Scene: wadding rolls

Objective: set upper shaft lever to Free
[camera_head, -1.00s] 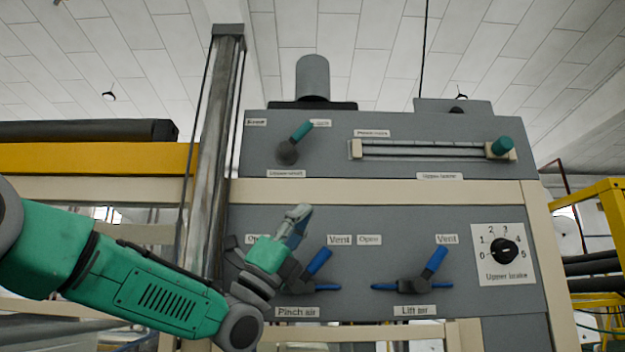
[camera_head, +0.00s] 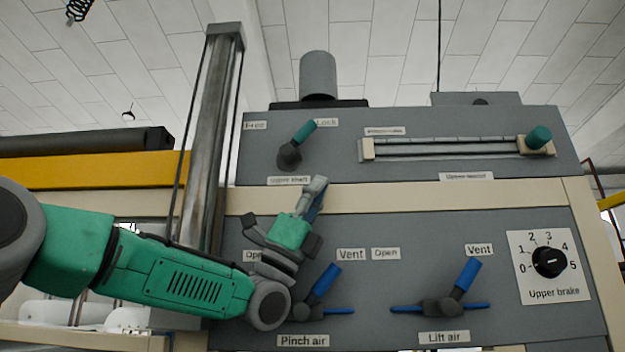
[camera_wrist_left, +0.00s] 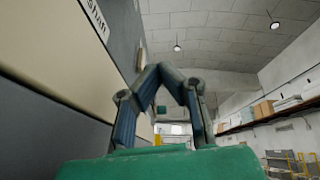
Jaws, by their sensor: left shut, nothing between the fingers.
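The upper shaft lever (camera_head: 303,132) is a teal handle on a dark round hub, on the upper grey panel (camera_head: 350,170). It tilts up and to the right, toward the Lock label (camera_head: 327,122); the Free label (camera_head: 256,125) is at its upper left. My left gripper (camera_head: 318,184) is just below the lever and its nameplate (camera_head: 289,180), in front of the beige rail, apart from the lever. In the left wrist view its fingers (camera_wrist_left: 160,70) meet at the tips with nothing between them. The lever is not visible in that view. My right gripper is not in view.
A slider with a teal knob (camera_head: 539,137) is to the right on the upper panel. Below are the Pinch air lever (camera_head: 322,283), the Lift air lever (camera_head: 465,277) and the Upper brake dial (camera_head: 549,262). A metal column (camera_head: 212,130) stands at the left.

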